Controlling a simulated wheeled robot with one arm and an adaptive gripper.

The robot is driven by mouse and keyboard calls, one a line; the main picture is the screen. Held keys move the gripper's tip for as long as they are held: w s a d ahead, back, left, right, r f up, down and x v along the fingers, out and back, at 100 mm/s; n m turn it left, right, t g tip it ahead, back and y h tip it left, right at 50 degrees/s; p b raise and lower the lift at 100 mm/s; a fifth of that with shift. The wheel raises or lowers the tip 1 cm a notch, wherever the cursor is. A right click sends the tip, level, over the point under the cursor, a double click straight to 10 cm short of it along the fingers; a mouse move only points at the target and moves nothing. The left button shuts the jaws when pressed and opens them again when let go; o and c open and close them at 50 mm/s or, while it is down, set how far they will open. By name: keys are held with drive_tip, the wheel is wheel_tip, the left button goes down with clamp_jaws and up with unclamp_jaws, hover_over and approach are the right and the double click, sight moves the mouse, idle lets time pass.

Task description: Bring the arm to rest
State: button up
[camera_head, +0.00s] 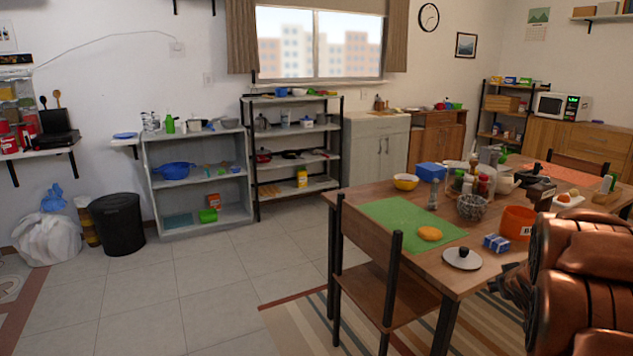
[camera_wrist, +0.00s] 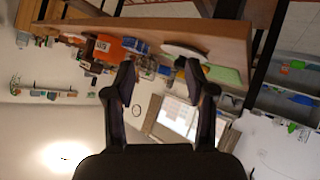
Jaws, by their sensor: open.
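My arm shows in copper-brown at the right edge of the head view. My gripper (camera_wrist: 160,80) is open in the wrist view, its two dark fingers spread apart with nothing held between them. In the head view, a dark part at the end of the arm, by the table's right front side, looks like the gripper, but its fingers are not clear there. The wrist view is turned upside down, with the table edge along its top and the window beyond the fingers.
The wooden table (camera_head: 478,262) is close to my arm. On it are an orange container (camera_head: 517,222), a blue-white box (camera_head: 496,243), a lid (camera_head: 463,258), a green mat (camera_head: 393,215) and several spice dispensers. A chair (camera_head: 385,270) stands at its front.

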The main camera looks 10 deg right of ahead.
drive_tip(key=s+a+f+n+g+y, duration=0.1)
drive_tip(key=s+a+g+y, duration=0.35)
drive_tip(key=s+a, duration=1.45)
drive_tip(key=s+a+f+n+g+y, duration=0.15)
drive_tip(key=s+a+g, duration=0.65)
drive_tip(key=s+a, duration=1)
wheel_tip(320, 180, up, 19)
drive_tip(key=w+a+t+p, duration=0.1)
drive_tip(key=w+a+p, duration=0.1)
drive_tip(key=p, duration=1.5)
drive_tip(key=shift+w+f+m, duration=0.15)
drive_tip(key=shift+f+m, duration=0.05)
drive_tip(key=shift+m, duration=0.25)
